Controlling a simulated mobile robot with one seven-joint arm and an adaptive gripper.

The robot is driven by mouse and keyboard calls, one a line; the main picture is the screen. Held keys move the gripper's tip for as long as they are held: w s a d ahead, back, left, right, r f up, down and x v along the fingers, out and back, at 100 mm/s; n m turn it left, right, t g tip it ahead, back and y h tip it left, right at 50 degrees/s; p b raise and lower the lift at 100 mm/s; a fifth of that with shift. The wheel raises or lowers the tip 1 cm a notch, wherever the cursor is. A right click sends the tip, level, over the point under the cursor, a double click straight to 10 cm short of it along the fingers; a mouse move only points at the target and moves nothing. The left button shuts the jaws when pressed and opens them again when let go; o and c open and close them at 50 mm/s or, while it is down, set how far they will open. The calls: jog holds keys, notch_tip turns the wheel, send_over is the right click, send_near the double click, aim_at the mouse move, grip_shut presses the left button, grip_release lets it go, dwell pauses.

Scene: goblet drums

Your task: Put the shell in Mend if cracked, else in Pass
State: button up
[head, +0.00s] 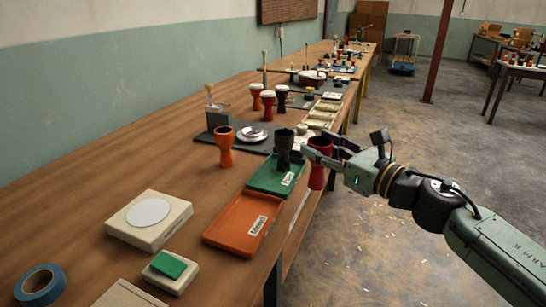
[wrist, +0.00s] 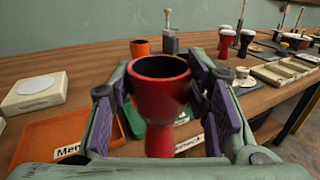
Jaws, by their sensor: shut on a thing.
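My gripper (head: 322,151) is shut on a red goblet-shaped shell (head: 317,176), held upright with its open rim up. In the wrist view the red shell (wrist: 160,98) sits between both purple finger pads, and I see no clear crack on the side facing me; its far side is hidden. The shell is just right of the green Pass tray (head: 262,184), off the table's front edge. A black shell (head: 284,148) stands at the Pass tray. The orange Mend tray (head: 224,233) lies nearer and looks empty. An orange shell (head: 225,152) stands on the table behind.
A white device with a round plate (head: 148,219), a box with a green pad (head: 170,270) and blue tape (head: 40,285) lie at the near left. More red and dark drums (head: 268,103) stand farther along. The table's left middle is clear.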

aim_at(313, 174)
jog(key=shift+w+a+f+p, duration=0.5)
jog(key=shift+w+a+f, duration=0.3)
jog(key=shift+w+a, duration=0.65)
jog(key=shift+w+a+f+p, duration=0.45)
jog(key=shift+w+a+f, duration=0.4)
jog(key=shift+a, duration=1.05)
jog(key=shift+w+a+f+p, duration=0.5)
jog(key=shift+w+a+f, duration=0.2)
jog(key=shift+w+a, duration=0.75)
jog(key=shift+s+a, duration=0.15)
jog(key=shift+s, duration=0.05)
jog(key=shift+f, duration=0.2)
jog(key=o, duration=1.3)
jog(key=shift+c, duration=0.2)
jog(key=shift+r, duration=0.15)
jog(key=b+v, duration=0.3)
jog(key=v, duration=0.9)
jog(key=shift+r, duration=0.1)
jog(key=shift+s, duration=0.1)
